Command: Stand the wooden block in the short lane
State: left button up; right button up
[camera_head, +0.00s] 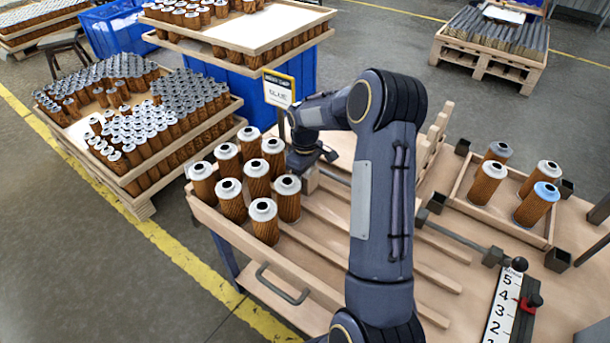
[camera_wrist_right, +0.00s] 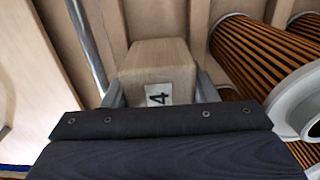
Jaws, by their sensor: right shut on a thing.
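The wooden block (camera_wrist_right: 155,58) is pale, with a white label marked 4 on the side facing the right wrist camera. My right gripper (camera_wrist_right: 160,92) is shut on it, one finger on each side. In the head view my right gripper (camera_head: 310,172) is at the far part of the slatted table (camera_head: 350,240), just right of the filter cartridges (camera_head: 264,220). The block is mostly hidden there by my arm and gripper. I cannot tell whether its base touches the table. Wooden slats divide the table into lanes; my arm covers part of them. My left gripper is not in view.
Several cartridges stand close beside the gripper on the left. A sign (camera_head: 279,90) rises behind it. A metal rod (camera_wrist_right: 85,40) runs left of the block. At right, a wooden tray (camera_head: 470,212) holds several cartridges, one blue-topped, near a numbered scale (camera_head: 503,310).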

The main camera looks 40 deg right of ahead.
jog(key=shift+f+b, duration=0.75)
jog(key=shift+f, duration=0.5)
jog(key=o, duration=1.1)
jog(key=shift+r, duration=0.1)
notch_tip(320, 180, up, 8)
jog(key=shift+f, duration=0.1)
